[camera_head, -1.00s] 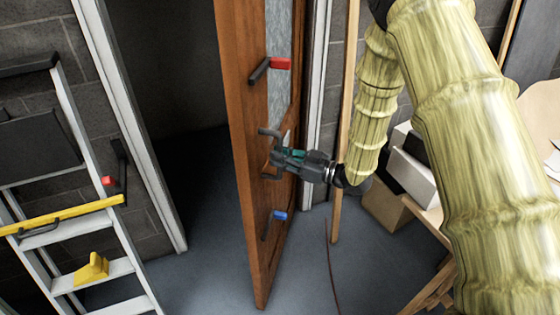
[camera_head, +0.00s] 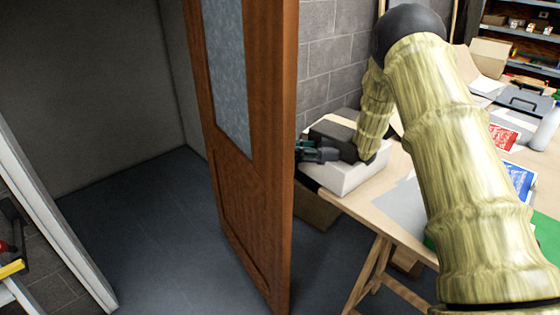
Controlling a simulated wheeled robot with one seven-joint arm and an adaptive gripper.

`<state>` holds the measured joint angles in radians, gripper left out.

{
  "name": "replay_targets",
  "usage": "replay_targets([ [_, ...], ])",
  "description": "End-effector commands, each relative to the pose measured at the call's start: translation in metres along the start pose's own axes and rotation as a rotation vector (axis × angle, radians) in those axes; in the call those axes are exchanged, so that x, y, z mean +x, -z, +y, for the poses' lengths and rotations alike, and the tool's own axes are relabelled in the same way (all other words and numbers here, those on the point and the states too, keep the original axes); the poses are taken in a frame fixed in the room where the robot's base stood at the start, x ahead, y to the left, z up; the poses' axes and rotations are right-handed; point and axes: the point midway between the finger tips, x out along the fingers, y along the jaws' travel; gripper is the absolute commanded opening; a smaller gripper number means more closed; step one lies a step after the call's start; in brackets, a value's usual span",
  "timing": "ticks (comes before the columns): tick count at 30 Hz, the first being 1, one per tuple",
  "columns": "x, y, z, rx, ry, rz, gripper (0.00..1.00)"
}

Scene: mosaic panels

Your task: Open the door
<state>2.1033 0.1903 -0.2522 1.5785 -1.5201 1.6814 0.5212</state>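The brown wooden door (camera_head: 265,190) stands ajar, swung out from its frame, with a frosted glass pane (camera_head: 228,70) in its upper part. Its free edge faces me, and the dark doorway lies open to its left. No handle shows on the face in view. My gripper (camera_head: 304,151) is at the right of the door's edge, on the far side of the panel. Its fingertips are small and partly hidden by the door, so I cannot tell whether they touch a handle or are closed.
A wooden table (camera_head: 395,222) with a white box (camera_head: 345,176), papers and a grey case (camera_head: 522,101) stands right of the door. The white door frame (camera_head: 50,215) and part of a ladder (camera_head: 15,285) are at the left. The floor (camera_head: 150,225) through the doorway is clear.

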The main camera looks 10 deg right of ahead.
Motion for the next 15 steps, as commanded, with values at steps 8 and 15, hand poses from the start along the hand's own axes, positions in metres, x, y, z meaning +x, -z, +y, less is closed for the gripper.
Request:
replay_targets([
  [8,-0.02,0.001,0.025,-0.004,0.058,0.003,0.0],
  [15,-0.026,0.002,0.032,-0.003,0.078,0.003,0.0],
])
